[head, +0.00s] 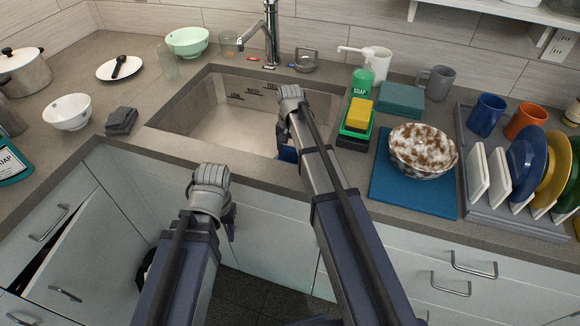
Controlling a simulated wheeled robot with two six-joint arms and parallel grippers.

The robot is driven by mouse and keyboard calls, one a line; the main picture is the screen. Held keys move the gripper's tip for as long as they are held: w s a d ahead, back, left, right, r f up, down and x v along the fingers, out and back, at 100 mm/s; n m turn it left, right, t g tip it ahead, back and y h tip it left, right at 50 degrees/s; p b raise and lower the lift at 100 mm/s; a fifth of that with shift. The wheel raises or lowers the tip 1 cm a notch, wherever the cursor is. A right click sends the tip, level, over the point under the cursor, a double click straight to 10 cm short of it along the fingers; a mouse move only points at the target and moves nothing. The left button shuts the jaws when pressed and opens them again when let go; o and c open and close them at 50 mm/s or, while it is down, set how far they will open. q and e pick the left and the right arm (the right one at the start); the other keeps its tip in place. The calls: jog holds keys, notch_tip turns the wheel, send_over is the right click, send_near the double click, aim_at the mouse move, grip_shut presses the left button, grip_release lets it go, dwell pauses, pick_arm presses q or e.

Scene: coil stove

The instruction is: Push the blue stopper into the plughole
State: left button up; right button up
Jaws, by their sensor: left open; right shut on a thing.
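The sink basin (215,112) is open and looks empty where I can see into it. Its plughole is not visible; my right arm covers part of the basin. My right gripper (283,147) points down inside the front right of the sink, mostly hidden behind its own forearm. It is shut on a blue thing (287,154), which looks like the blue stopper; only a small part shows. I cannot tell how far it is above the sink floor. My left gripper (230,224) is open and empty, pointing down in front of the counter's front edge.
A tap (271,35) stands behind the sink. A yellow sponge (360,113), a soap bottle (362,80) and a brown-smeared bowl (422,150) on a blue mat (387,191) are to the right. A dark sponge stack (121,120) lies left. One lower cabinet door (95,255) stands ajar.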

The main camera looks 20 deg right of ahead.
aim_at(290, 160)
notch_tip(290, 160, down, 4)
jog(key=b, duration=0.3)
jog(key=shift+r, duration=0.2)
jog(key=shift+b, duration=0.3)
jog(key=shift+f, duration=0.25)
jog(key=o, duration=1.1)
jog(key=shift+r, duration=0.1)
jog(key=shift+o, duration=0.2)
jog(key=shift+r, duration=0.15)
notch_tip(290, 160, up, 12)
jog(key=p, duration=1.2)
